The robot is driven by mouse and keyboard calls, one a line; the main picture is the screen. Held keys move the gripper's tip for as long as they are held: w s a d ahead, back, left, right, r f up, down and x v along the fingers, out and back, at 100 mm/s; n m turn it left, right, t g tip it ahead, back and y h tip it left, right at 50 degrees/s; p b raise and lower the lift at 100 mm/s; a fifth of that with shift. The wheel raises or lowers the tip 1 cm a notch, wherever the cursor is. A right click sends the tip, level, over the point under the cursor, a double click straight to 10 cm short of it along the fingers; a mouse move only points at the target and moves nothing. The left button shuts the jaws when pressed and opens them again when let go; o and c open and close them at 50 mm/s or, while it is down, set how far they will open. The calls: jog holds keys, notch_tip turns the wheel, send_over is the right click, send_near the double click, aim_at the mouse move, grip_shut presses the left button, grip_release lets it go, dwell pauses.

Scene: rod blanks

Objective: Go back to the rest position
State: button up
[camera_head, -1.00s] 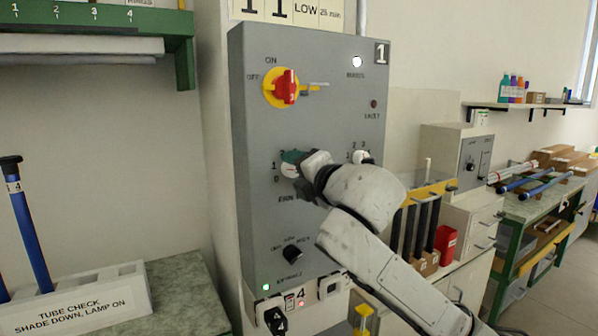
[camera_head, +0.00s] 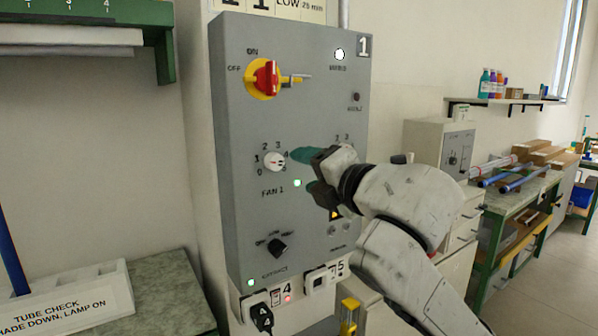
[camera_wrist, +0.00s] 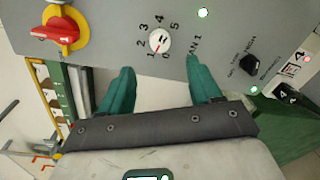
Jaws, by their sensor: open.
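My gripper (camera_head: 306,170) is open and empty in front of the grey control panel (camera_head: 235,205), to the right of the FAN 1 dial in the head view. Its two green fingers show spread apart in the wrist view (camera_wrist: 157,92). The white FAN 1 dial (camera_head: 274,161) stands free of the fingers, with its numbers around it; it also shows in the wrist view (camera_wrist: 159,41), beyond the gap between the fingertips. A green lamp (camera_head: 297,183) is lit beside the FAN 1 label. My arm hides part of the panel's right side.
A red and yellow switch (camera_head: 265,78) sits high on the panel, and a black knob (camera_head: 277,247) low on it. A green bench (camera_head: 515,205) with rods stands at the right. A tube-check block (camera_head: 75,305) is at the lower left. Floor shows clear at the far right.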

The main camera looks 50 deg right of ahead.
jog(key=shift+s+a, duration=0.1)
jog(key=shift+s, duration=0.2)
dwell(0.4)
jog(key=s+a+f+m+g+y+p, duration=0.1)
jog(key=a+f+m+g+y, duration=0.15)
jog(key=a+f+m, duration=0.85)
jog(key=f+m+g+y+p, duration=0.1)
jog(key=f+m+g+y, duration=0.2)
jog(key=f, duration=1.6)
jog(key=s+a+f+m+g, duration=0.1)
jog(key=s+f+m+g, duration=0.2)
jog(key=s+f, duration=0.6)
jog(key=s+a+f+m+g+p, duration=0.1)
jog(key=s+a+f+m+g, duration=0.1)
jog(key=s+f+g, duration=0.5)
jog(key=s+f+m, duration=0.1)
jog(key=s+f, duration=0.2)
jog(key=s, duration=0.4)
jog(key=shift+s+a+h, duration=0.2)
jog(key=shift+h, duration=0.15)
